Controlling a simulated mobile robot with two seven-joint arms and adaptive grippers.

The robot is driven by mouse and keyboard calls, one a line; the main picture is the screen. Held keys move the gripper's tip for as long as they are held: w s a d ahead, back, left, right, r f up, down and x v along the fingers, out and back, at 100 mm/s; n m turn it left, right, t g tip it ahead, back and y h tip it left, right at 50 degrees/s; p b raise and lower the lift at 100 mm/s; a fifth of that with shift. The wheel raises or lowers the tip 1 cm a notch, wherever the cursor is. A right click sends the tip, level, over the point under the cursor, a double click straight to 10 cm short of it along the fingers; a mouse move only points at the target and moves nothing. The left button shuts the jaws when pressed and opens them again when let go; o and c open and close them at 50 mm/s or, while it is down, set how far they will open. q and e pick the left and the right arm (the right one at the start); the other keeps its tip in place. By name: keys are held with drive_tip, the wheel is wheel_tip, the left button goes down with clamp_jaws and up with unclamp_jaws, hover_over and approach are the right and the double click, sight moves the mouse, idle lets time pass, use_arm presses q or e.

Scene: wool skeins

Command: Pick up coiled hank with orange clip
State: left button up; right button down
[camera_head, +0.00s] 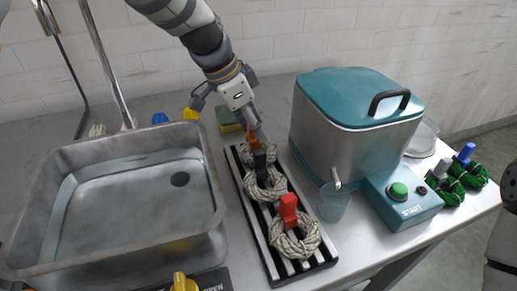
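The coiled hank with the orange clip (251,133) is cream and grey rope. It lies at the far end of a striped black-and-white rack (259,232), partly hidden by my gripper and the hank in front. My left gripper (256,130) reaches down from above, with its fingertips at the orange clip. The fingers overlap the clip in the picture, so I cannot tell whether they grip it. Two similar hanks lie nearer on the rack, one with a black clip (260,161) and one with a red clip (288,207). My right gripper is not in view.
A metal basin of water (45,205) stands close left of the rack. A teal-lidded steel machine (335,135) with a control box (405,205) stands close right. A clear cup (333,203) is beside the rack. A sponge (228,119) lies behind; green hanks (452,190) lie far right.

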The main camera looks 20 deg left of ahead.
use_arm(q)
drive_tip(key=shift+r, duration=0.15)
drive_tip(key=shift+c, duration=0.6)
clamp_jaws()
drive_tip(key=shift+r, duration=0.1)
